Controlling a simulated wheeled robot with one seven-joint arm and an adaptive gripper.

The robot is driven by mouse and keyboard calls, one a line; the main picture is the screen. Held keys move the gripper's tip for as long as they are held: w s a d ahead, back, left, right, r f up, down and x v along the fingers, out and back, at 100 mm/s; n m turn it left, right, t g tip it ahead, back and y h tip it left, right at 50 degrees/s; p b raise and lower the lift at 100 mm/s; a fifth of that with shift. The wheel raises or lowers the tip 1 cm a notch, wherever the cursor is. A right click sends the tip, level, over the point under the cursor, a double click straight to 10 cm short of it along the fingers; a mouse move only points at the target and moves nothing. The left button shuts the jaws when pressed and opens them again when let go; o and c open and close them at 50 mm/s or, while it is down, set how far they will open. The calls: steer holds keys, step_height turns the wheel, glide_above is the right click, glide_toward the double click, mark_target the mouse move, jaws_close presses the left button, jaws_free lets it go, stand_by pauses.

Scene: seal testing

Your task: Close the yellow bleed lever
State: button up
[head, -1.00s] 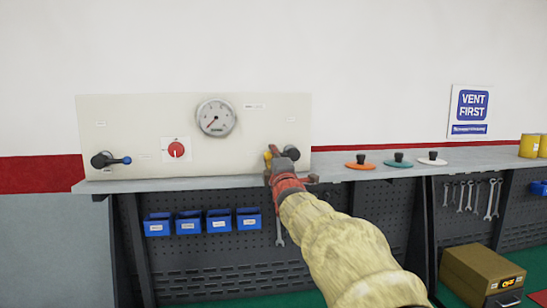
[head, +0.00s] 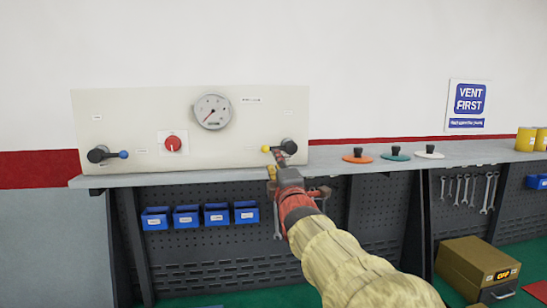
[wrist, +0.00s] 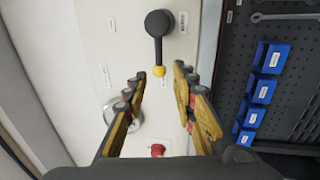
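The yellow bleed lever has a yellow ball knob (head: 265,149) and a dark round hub (head: 289,146) at the right end of the pale panel. Its arm lies about level, with the knob left of the hub. My gripper (head: 275,163) is just below and in front of it, hiding part of the arm. In the wrist view the hub (wrist: 159,22) and yellow knob (wrist: 159,71) show clearly. The fingers of my gripper (wrist: 159,74) are spread on either side of the knob's line, with nothing between them; contact with the lever is not visible.
The panel (head: 150,112) also carries a gauge (head: 212,111), a red knob (head: 173,144) and a blue-tipped lever (head: 107,154). The bench top (head: 200,177) runs below, with orange, green and white discs to the right. Blue bins (head: 216,214) hang underneath.

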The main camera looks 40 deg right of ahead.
steer(key=shift+v, duration=1.25)
steer(key=s+a+f+m+g+y, duration=0.1)
steer(key=s+f+m+g, duration=0.1)
steer(key=f+m, duration=0.35)
steer(key=s+a+f+m+g+y, duration=0.1)
steer(key=s+a+f+m+g, duration=0.15)
steer(key=f, duration=0.65)
steer(key=s+f+m+g+y, duration=0.1)
steer(key=f+m+g+y, duration=0.15)
steer(key=f, duration=0.45)
steer(key=s+a+f+g+y+b, duration=0.1)
steer(key=s+a+f+y+b, duration=0.1)
steer(key=s+a+f, duration=0.3)
steer(key=s+a+f+m+g+y+b, duration=0.1)
steer(key=s+a+f, duration=0.5)
steer(key=a, duration=0.8)
steer(key=s+a+f+g+y+b, duration=0.2)
steer(key=s+a+f, duration=0.4)
steer(key=a, duration=0.4)
steer(key=shift+f+g+y+b, duration=0.3)
steer(key=shift+g+y+b, duration=0.05)
steer(key=shift+g+y, duration=0.1)
